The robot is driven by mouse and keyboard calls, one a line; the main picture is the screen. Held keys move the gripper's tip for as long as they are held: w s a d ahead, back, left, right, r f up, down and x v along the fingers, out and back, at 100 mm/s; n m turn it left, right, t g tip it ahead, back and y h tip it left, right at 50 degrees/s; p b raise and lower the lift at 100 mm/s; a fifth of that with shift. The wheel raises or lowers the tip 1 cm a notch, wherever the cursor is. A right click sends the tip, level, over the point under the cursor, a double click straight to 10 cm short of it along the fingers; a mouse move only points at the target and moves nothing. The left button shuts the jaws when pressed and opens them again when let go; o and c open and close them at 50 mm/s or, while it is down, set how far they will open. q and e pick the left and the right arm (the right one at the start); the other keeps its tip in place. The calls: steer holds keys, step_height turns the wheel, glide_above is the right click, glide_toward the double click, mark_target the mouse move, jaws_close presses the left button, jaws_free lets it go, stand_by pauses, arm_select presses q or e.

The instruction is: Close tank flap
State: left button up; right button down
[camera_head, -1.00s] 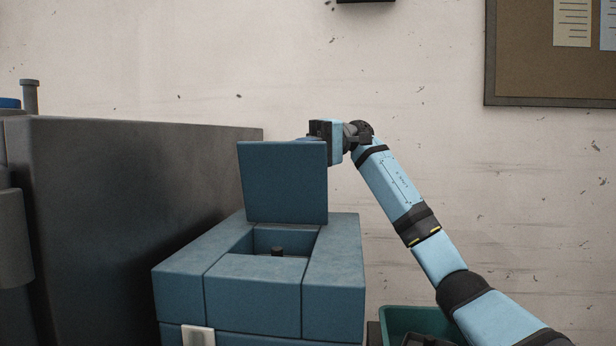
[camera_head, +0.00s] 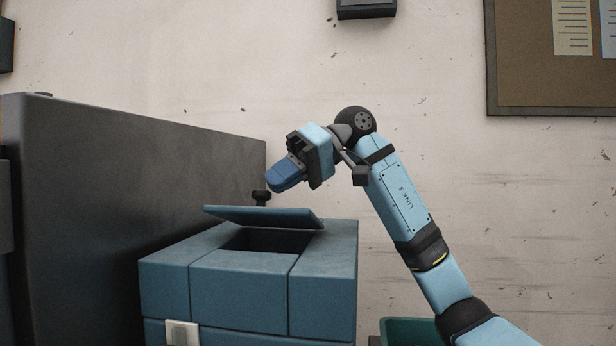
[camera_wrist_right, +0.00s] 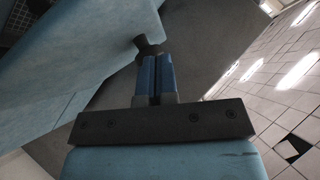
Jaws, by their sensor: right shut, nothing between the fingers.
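The tank flap (camera_head: 265,216) is a flat blue panel on top of the blue tank (camera_head: 245,300). It is tilted low over the dark opening (camera_head: 266,240), part of which still shows beneath its near edge. A black knob (camera_head: 261,195) stands up from behind or on the flap; its base is partly hidden. My right gripper (camera_head: 272,186) is shut and empty, its blue fingers above the flap, close to the knob. In the right wrist view the shut fingers (camera_wrist_right: 154,72) point at the black knob (camera_wrist_right: 147,45); contact cannot be told. My left gripper is not in view.
A tall dark grey cabinet (camera_head: 130,190) stands close on the left of the tank. A green bin (camera_head: 405,332) is low at the right, partly behind my right arm. The wall with a notice board (camera_head: 545,60) is behind; the space above the tank is otherwise free.

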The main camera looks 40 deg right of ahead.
mark_target(276, 208)
steer(key=f+h, duration=0.1)
steer(key=s+a+f+n+t+h, duration=0.1)
steer(key=f+n+h+b, duration=0.1)
steer(key=shift+s+a+f+t, duration=0.1)
steer(key=shift+s+a+t, duration=0.05)
steer(key=shift+a+t, duration=0.25)
steer(key=shift+s+a+f+n+t+h, duration=0.15)
steer(key=shift+f+n+t+h, duration=0.15)
steer(key=shift+f+h, duration=0.2)
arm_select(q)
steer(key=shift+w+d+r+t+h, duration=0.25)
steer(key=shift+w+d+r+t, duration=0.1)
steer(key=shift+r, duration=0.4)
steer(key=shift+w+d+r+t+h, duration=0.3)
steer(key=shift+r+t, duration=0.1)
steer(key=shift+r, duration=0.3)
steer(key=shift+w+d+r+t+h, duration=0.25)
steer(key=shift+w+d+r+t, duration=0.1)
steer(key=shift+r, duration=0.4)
arm_select(e)
steer(key=shift+a+f+h, duration=0.1)
steer(key=shift+f+h, duration=0.1)
steer(key=shift+h, duration=0.1)
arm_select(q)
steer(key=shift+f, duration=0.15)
arm_select(e)
steer(key=shift+s+r, duration=0.1)
